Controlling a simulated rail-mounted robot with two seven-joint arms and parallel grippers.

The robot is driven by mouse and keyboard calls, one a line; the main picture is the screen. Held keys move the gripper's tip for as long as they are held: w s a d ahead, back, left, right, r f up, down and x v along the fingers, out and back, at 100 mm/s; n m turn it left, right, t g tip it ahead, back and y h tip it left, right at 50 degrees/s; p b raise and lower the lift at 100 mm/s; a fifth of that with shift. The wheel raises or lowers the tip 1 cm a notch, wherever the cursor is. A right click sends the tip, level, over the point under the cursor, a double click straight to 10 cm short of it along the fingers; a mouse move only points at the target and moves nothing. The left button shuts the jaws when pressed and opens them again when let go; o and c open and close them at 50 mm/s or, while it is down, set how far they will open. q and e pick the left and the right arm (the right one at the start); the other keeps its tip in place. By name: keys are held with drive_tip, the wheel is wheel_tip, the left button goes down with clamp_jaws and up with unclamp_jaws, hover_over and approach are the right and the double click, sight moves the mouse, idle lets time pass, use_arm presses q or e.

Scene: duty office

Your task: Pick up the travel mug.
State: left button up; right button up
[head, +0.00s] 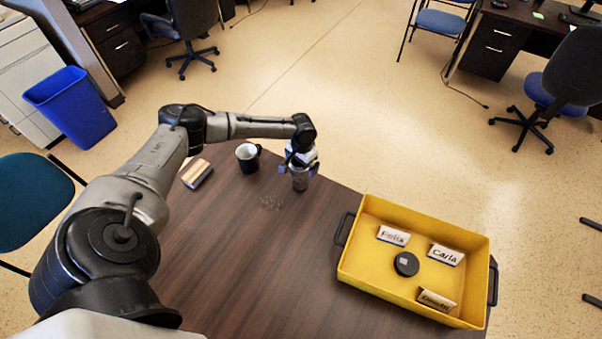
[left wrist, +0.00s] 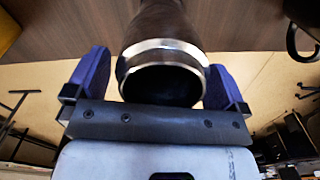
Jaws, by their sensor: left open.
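The travel mug (head: 300,182) stands upright on the dark wooden table near its far edge. In the left wrist view the travel mug (left wrist: 165,58) shows a dark body and a shiny silver band around a dark opening. My left gripper (head: 301,166) is at the mug's upper part. In the left wrist view its blue fingers (left wrist: 154,72) are apart, one on each side of the mug, with a narrow gap visible at the sides. The gripper hides the mug's top in the head view. My right gripper is not in view.
A black cup with a white inside (head: 248,157) and a tan, silver-edged block (head: 196,173) stand left of the travel mug. A yellow tray (head: 375,283) with name plates and a round black item (head: 406,264) is at right. The table's middle is mostly clear.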

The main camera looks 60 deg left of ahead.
use_arm(q)
drive_tip(key=shift+c, duration=0.4)
drive_tip(key=c, duration=1.3)
